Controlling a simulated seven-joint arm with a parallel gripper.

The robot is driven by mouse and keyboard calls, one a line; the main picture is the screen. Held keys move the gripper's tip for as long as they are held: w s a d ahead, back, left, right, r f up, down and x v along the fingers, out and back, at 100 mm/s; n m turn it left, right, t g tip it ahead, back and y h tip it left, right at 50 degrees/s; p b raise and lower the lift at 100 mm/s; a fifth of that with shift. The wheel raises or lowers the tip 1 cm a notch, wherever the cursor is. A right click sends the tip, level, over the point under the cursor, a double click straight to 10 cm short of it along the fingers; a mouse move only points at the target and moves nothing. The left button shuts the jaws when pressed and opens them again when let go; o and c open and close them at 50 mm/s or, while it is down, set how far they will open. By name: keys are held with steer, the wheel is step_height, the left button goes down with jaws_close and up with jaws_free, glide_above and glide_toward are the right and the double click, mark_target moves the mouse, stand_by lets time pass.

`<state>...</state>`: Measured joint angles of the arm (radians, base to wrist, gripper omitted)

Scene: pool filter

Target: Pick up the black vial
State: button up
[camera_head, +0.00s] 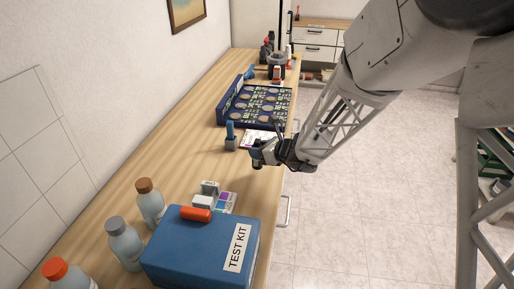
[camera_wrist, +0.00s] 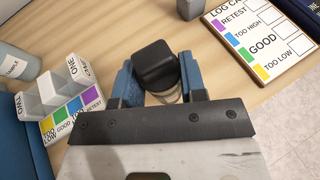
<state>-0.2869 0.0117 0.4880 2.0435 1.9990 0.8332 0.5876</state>
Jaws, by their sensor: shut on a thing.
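The black vial (camera_wrist: 156,64) has a black cap and a clear lower part. In the wrist view it sits between the two blue fingers of my gripper (camera_wrist: 158,88), which is shut on it. In the head view my gripper (camera_head: 262,152) is above the wooden counter near its right edge, and the vial is too small there to make out clearly. Whether the vial's base touches the counter cannot be told.
A blue test kit box (camera_head: 200,250) with an orange handle stands at the front. A colour-coded block (camera_wrist: 68,105) is left of my gripper; a log card (camera_wrist: 262,35) is right. Several bottles (camera_head: 150,203) line the wall side. A blue tray (camera_head: 256,104) lies farther back.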

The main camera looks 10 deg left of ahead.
steer(key=s+d+r, duration=0.1)
steer(key=s+d, duration=0.4)
steer(key=s, duration=0.6)
steer(key=shift+s+d, duration=0.25)
steer(key=shift+s, duration=0.05)
steer(key=shift+r, duration=0.1)
stand_by(0.5)
step_height(320, 180, up, 7)
stand_by(0.7)
step_height(320, 180, up, 5)
steer(key=shift+f, duration=2.65)
steer(key=shift+r, duration=0.15)
